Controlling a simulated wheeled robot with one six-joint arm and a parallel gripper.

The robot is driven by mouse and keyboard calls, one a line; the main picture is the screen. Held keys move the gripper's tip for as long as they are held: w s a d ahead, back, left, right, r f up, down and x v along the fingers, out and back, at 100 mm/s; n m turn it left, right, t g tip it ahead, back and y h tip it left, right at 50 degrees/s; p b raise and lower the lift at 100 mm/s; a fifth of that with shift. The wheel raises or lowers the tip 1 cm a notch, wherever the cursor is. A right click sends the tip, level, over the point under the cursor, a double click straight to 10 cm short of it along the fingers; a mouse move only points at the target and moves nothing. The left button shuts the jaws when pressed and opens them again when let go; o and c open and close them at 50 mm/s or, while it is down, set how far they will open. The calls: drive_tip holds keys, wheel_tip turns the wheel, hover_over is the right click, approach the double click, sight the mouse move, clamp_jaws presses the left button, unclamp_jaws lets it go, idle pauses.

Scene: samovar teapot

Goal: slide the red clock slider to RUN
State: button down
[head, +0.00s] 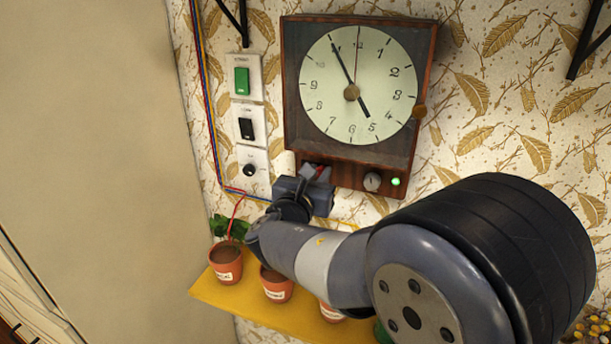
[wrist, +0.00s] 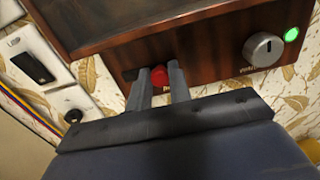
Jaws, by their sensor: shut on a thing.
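The wall clock (head: 358,90) hangs on the patterned wall, with a dark wooden panel along its bottom. The red slider (wrist: 161,74) sits on that panel, left of the grey knob, in the wrist view. My gripper (wrist: 160,76) is at the panel with one finger on each side of the red slider, shut on it. In the head view my gripper (head: 316,176) is at the lower left of the clock, and a little red shows between its fingers. The lettering by the slider is mostly hidden by the fingers, so I cannot read its position.
A grey knob (wrist: 262,49) and a lit green lamp (wrist: 291,34) are right of the slider. Switch plates with a green rocker (head: 242,81), a black rocker (head: 246,128) and a round black button (head: 249,170) are left of the clock. A yellow shelf (head: 236,299) with potted plants lies below.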

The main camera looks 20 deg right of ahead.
drive_tip(key=shift+s+d, duration=0.1)
drive_tip(key=c, duration=1.3)
unclamp_jaws()
drive_tip(key=shift+s+d, duration=0.1)
drive_tip(key=b+v, duration=0.1)
drive_tip(key=v, duration=0.9)
drive_tip(key=shift+s+a, duration=0.25)
drive_tip(key=shift+s, duration=0.05)
drive_tip(key=shift+w, duration=0.1)
drive_tip(key=p+x, duration=0.1)
drive_tip(key=x, duration=1)
drive_tip(key=shift+w+a, duration=0.3)
drive_tip(key=shift+a, duration=0.35)
